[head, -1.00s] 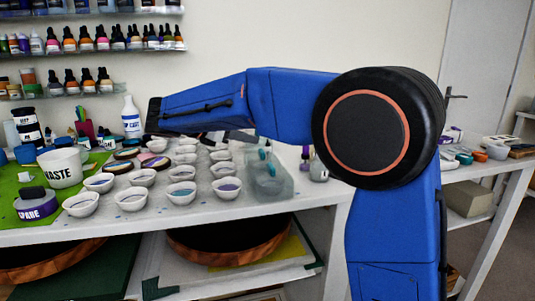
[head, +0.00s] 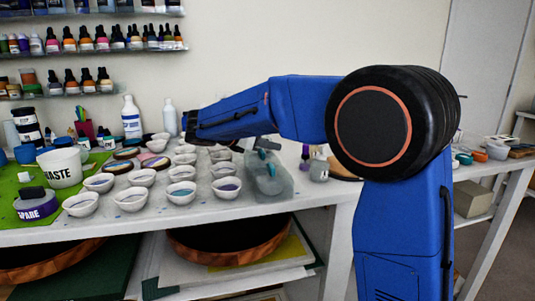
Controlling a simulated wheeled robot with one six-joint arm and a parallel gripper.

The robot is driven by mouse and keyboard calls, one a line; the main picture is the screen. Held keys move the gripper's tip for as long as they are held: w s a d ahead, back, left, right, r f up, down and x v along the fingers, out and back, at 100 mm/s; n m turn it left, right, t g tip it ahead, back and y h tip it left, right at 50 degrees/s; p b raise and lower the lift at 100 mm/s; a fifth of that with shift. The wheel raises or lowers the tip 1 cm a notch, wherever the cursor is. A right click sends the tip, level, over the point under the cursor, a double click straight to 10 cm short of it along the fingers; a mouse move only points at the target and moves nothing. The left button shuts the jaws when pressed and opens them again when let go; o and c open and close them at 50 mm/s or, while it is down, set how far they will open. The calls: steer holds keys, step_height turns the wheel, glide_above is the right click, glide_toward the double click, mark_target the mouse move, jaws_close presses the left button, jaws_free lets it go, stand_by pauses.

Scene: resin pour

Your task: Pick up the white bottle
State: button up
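A plain white bottle (head: 169,119) stands upright at the back of the white table, against the wall. A second white bottle (head: 131,118) with a blue-and-white label stands just left of it. The task does not say which of the two is meant. My blue arm reaches left across the table, and its dark far end shows just right of the plain bottle, with a small gap between them in the picture. My gripper's fingers cannot be made out; the arm hides that area.
Several small white bowls (head: 181,193) fill the table's middle. A white waste tub (head: 61,167) stands at the left on a green mat (head: 22,214). A clear tray (head: 268,183) lies near the right. Shelves of small dropper bottles hang above on the left.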

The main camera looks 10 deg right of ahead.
jaws_close()
stand_by(0.3)
step_height(320, 180, up, 10)
stand_by(0.6)
